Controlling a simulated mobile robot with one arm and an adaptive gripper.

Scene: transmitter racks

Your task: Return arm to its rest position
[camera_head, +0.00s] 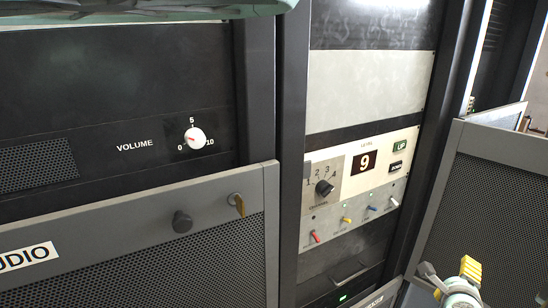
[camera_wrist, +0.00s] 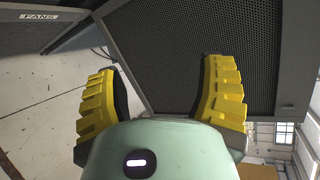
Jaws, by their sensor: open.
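My gripper (camera_head: 456,272) is at the lower right of the head view, in front of the racks, with its yellow ridged finger and grey-green body partly cut off by the bottom edge. In the wrist view its two yellow fingers (camera_wrist: 160,95) stand wide apart with nothing between them. A dark perforated panel (camera_wrist: 215,45) lies beyond the fingers. No object is held. The rest position itself is not marked in either view.
The racks carry a white volume knob (camera_head: 195,138), a level display (camera_head: 364,161), a black rotary knob (camera_head: 324,187) and several coloured toggles. A grey mesh door (camera_head: 490,200) stands at the right, close to my gripper. Pale floor (camera_wrist: 40,85) shows at left in the wrist view.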

